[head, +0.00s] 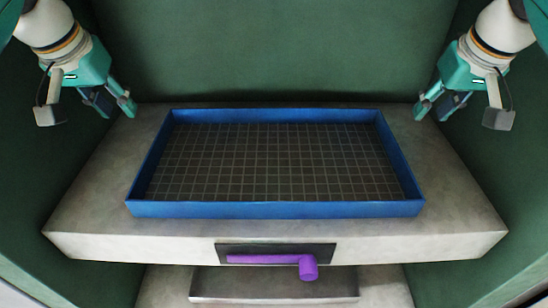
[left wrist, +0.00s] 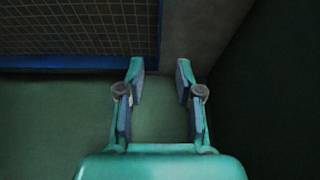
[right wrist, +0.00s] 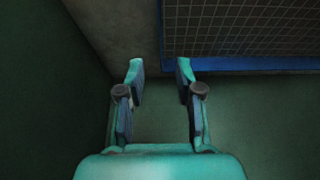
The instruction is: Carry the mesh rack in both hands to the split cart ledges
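The mesh rack (head: 277,209) is a wide blue frame around a dark wire grid. It lies flat on a grey ledge in the middle of the head view. My left gripper (head: 116,110) hangs open and empty off the rack's far left corner. My right gripper (head: 430,112) hangs open and empty off the far right corner. In the left wrist view my left gripper (left wrist: 159,80) has its fingers apart, with the rack (left wrist: 70,62) to the left. In the right wrist view my right gripper (right wrist: 159,80) has its fingers apart, with the rack (right wrist: 250,64) to the right. I cannot make out split cart ledges.
The grey concrete-like ledge (head: 82,205) has bare room on both sides of the rack. Green walls (head: 270,50) close in the back and sides. A purple handle (head: 307,267) sits in a dark recess on the ledge's front face, above a lower grey step (head: 270,284).

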